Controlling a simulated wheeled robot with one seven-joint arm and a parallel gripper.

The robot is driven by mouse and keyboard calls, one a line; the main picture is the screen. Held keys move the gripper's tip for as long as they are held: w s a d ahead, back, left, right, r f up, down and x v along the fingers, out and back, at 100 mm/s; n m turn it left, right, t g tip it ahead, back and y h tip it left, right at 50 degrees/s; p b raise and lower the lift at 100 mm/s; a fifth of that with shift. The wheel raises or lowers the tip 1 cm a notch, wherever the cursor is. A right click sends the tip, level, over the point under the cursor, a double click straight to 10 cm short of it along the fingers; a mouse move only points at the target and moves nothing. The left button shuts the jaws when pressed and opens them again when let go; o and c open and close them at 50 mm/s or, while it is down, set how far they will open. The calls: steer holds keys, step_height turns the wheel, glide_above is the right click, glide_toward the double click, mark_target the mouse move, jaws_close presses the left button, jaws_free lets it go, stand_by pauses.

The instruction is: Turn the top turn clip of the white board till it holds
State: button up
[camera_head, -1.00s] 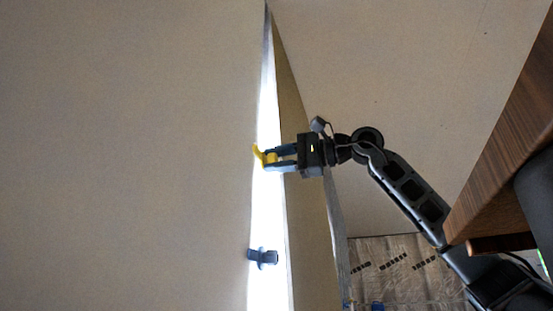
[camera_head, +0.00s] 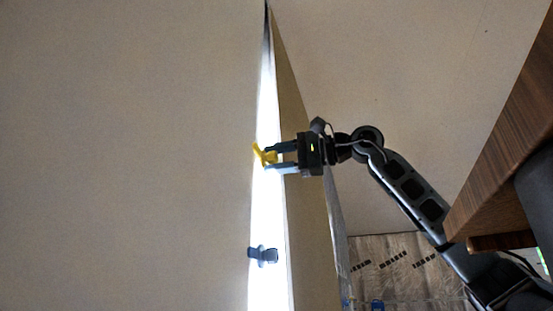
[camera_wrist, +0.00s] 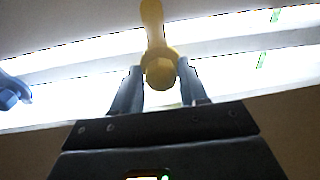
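The top turn clip (camera_head: 265,156) is yellow, with a lever and a faceted knob. It sits at the left edge of a bright white strip (camera_head: 268,210) in the head view. In the wrist view the yellow clip (camera_wrist: 160,68) has its lever pointing up, away from my gripper. My gripper (camera_head: 274,158) reaches in from the right, one finger above the knob and one below. In the wrist view my gripper's fingers (camera_wrist: 161,80) flank the knob closely and appear shut on it. The exact contact is washed out by the glare.
A blue-grey turn clip (camera_head: 262,255) sits lower on the same strip; it also shows at the wrist view's left edge (camera_wrist: 12,92). A large beige panel (camera_head: 120,160) fills the left. A wooden edge (camera_head: 505,140) is near my arm at right.

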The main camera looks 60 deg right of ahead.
steer(key=s+d+b, duration=0.1)
steer(key=s, duration=0.6)
steer(key=shift+s+b, duration=0.35)
steer(key=shift+b, duration=0.05)
